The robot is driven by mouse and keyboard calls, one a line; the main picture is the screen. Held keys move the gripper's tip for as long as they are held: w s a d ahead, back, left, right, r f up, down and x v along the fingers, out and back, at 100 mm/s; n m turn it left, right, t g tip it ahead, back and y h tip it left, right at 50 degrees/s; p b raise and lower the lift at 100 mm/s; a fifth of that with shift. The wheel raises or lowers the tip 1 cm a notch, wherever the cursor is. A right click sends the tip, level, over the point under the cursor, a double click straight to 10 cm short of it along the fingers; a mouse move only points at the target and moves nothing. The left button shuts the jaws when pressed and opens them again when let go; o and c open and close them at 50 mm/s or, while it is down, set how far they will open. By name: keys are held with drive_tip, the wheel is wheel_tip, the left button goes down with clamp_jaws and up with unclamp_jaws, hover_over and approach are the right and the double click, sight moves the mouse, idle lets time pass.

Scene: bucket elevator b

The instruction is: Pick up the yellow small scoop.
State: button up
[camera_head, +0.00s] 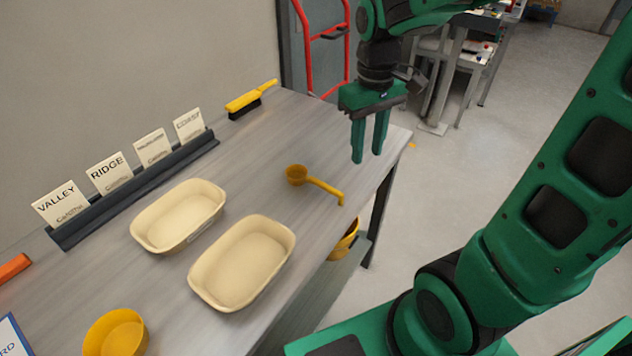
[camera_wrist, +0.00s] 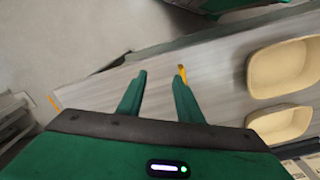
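The yellow small scoop (camera_head: 315,182) lies on the grey table, its round bowl to the left and its handle reaching right toward the table's front edge. My gripper (camera_head: 368,158) is above the table's right end, up and to the right of the scoop, fingers pointing down and apart, with nothing between them. In the wrist view, the yellow handle end of the scoop (camera_wrist: 182,72) shows just beyond the right fingertip of my gripper (camera_wrist: 160,74). The rest of the scoop is hidden there behind the finger.
Two cream trays (camera_head: 180,214) (camera_head: 243,263) stand left of the scoop. A yellow bowl (camera_head: 116,332) is at the lower left, a yellow-handled brush (camera_head: 251,99) at the back, and a card rack (camera_head: 135,190) along the wall. A yellow container (camera_head: 345,240) sits below the tabletop.

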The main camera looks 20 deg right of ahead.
drive_tip(key=w+a+f+n, duration=0.2)
drive_tip(key=w+a+n, duration=0.2)
drive_tip(key=w+a, duration=0.4)
hover_over(314, 178)
wheel_tip(314, 178, down, 5)
drive_tip(key=shift+a+f, duration=0.1)
drive_tip(key=shift+f, duration=2.8)
clamp_jaws()
